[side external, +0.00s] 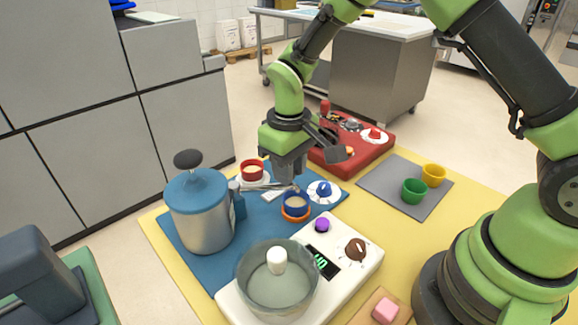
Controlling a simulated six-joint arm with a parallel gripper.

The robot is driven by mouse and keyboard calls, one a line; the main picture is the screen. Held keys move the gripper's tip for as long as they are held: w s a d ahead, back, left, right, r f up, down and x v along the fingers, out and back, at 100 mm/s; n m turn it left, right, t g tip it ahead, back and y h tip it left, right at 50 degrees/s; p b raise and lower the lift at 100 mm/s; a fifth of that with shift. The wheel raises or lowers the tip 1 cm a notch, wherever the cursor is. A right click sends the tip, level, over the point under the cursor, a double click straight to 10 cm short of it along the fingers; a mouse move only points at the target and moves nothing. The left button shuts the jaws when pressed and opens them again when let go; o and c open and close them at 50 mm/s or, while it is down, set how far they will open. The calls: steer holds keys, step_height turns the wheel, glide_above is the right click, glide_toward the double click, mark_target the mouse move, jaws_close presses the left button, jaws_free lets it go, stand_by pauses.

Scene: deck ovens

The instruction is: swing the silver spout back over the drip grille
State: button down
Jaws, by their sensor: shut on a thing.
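A silver kettle-like boiler (203,218) with a blue lid and black knob stands upright on the blue mat. The thin silver spout (258,186) reaches right from the blue fitting (238,203) on its side. My gripper (290,182) points down and is shut on the spout near its outer end. The fingertips partly hide that end. A small pale, grille-like patch (271,196) lies on the mat just below the spout; I cannot tell for sure that it is the drip grille. A blue cup (296,201) on an orange saucer sits just below my gripper.
A red cup (252,169) on a white saucer stands behind the spout, and a white dish (324,192) stands right of my gripper.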

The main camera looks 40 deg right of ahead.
steer(key=w+d+n, duration=0.2)
steer(key=w+n, duration=0.4)
steer(key=n, duration=0.1)
steer(key=shift+n, duration=0.3)
stand_by(0.4)
steer(key=shift+w, duration=0.15)
steer(key=c, duration=0.9)
jaws_free()
steer(key=shift+c, duration=0.2)
step_height(320, 180, up, 10)
